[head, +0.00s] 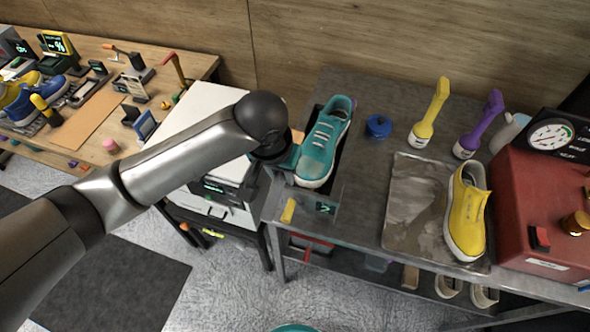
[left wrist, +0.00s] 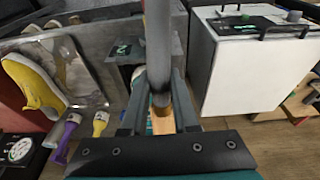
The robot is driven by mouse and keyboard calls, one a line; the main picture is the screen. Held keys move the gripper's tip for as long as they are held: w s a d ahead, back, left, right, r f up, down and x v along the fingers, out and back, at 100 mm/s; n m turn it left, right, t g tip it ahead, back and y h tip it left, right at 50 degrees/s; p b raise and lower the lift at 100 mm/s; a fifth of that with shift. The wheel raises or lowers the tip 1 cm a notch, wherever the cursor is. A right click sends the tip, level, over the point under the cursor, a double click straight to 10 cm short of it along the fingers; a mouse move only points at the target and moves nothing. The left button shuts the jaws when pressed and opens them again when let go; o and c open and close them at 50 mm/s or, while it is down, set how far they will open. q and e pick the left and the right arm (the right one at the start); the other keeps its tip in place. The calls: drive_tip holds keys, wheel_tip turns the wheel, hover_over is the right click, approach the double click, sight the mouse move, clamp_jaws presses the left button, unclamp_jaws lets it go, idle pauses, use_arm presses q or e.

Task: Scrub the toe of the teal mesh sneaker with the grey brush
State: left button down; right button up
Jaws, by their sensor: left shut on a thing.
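The teal mesh sneaker (head: 322,146) stands on the grey metal table in the head view, its toe toward the table's front edge. My left gripper (head: 285,160) is beside its left side, partly hidden by my arm. In the left wrist view my left gripper (left wrist: 160,112) is shut on a long dark grey bar, which looks like the handle of the grey brush (left wrist: 158,45). The brush's bristles are hidden, so I cannot tell whether they touch the toe. A small patch of teal shows beside the bar. My right gripper is not in view.
A yellow sneaker (head: 466,212) rests on a metal tray (head: 410,205) to the right. Yellow (head: 430,115) and purple (head: 480,125) brushes stand behind it. A blue round item (head: 379,126), a red machine (head: 540,205) and a small display (head: 325,208) are also there.

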use_arm(q)
drive_tip(key=w+f+g+h+b, duration=0.1)
drive_tip(key=w+f+h+b, duration=0.1)
drive_tip(key=f, duration=0.4)
drive_tip(key=shift+w+a+b, duration=0.2)
drive_tip(key=shift+w+b, duration=0.35)
drive_tip(key=shift+b, duration=0.1)
drive_tip(key=shift+r, duration=0.1)
drive_tip(key=shift+a+b+x, duration=0.2)
drive_tip(key=shift+b+x, duration=0.45)
drive_tip(key=shift+x, duration=0.75)
drive_tip(key=shift+d, duration=0.1)
